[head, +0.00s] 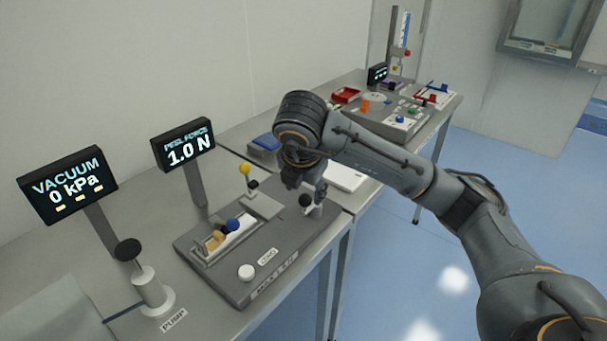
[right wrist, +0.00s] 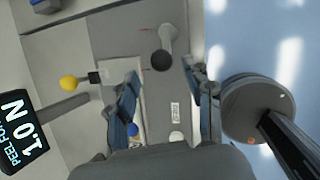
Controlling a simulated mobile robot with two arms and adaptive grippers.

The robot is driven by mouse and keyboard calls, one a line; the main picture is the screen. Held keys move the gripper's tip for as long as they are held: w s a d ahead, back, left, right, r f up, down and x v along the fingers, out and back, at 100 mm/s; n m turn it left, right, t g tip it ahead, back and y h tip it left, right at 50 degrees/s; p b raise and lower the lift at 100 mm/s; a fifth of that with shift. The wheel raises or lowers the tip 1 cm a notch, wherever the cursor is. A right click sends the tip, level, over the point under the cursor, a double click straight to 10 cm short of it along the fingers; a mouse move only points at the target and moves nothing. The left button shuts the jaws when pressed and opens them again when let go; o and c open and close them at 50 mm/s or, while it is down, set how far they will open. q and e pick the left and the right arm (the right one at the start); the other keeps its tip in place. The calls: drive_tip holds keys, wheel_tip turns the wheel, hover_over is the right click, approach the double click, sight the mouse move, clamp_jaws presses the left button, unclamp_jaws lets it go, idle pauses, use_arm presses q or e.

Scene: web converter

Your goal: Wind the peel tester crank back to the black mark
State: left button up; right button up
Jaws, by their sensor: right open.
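The peel tester (head: 290,235) is a dark grey plate on the steel bench. Its crank, a light grey arm with a black knob (head: 306,200), is near the plate's right end. In the right wrist view the crank arm (right wrist: 169,38) and the black knob (right wrist: 160,61) lie ahead of the fingertips. My right gripper (head: 303,182) is just above the knob, partly hidden by its own wrist. In the right wrist view its fingers (right wrist: 168,90) are apart with nothing between them. I cannot make out a black mark. My left gripper is not in view.
The peel force display (head: 183,146) reads 1.0 N. The vacuum display (head: 68,186) reads 0 kPa. A pump lever (head: 150,285) stands at the front left.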

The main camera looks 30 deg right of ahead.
drive_tip(key=v, duration=0.6)
drive_tip(key=shift+s, duration=0.1)
idle(0.5)
